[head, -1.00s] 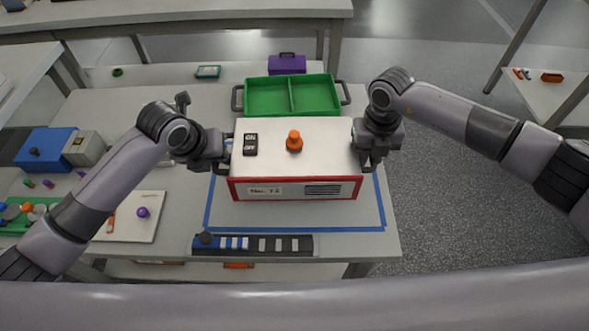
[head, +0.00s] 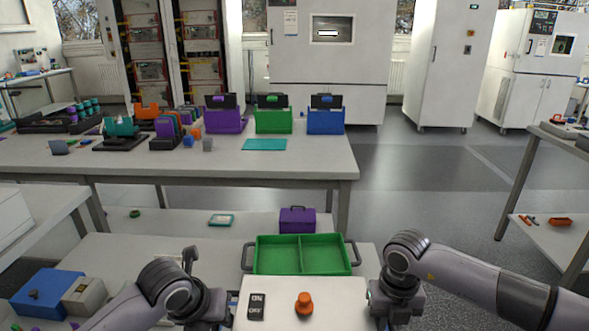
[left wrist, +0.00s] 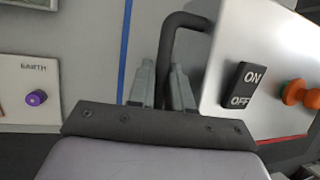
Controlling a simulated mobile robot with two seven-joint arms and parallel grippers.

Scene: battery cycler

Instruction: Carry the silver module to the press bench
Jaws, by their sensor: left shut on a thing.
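The silver module (head: 335,302) shows at the bottom edge of the head view, with an ON/OFF switch (head: 256,306) and an orange knob (head: 304,303) on top; its front is out of frame. In the left wrist view the module (left wrist: 225,75) shows with a dark handle (left wrist: 168,48). My left gripper (left wrist: 163,85) is shut on this handle. In the head view my left gripper (head: 212,308) is at the module's left side. My right gripper (head: 393,308) is at its right side, its fingertips hidden. I cannot tell which bench is the press bench.
A green two-part tray (head: 300,238) sits just beyond the module, with a purple box (head: 297,220) behind it. A long table (head: 300,162) farther back holds racks and coloured caddies; its right end has clear surface. Open floor (head: 410,190) lies to the right.

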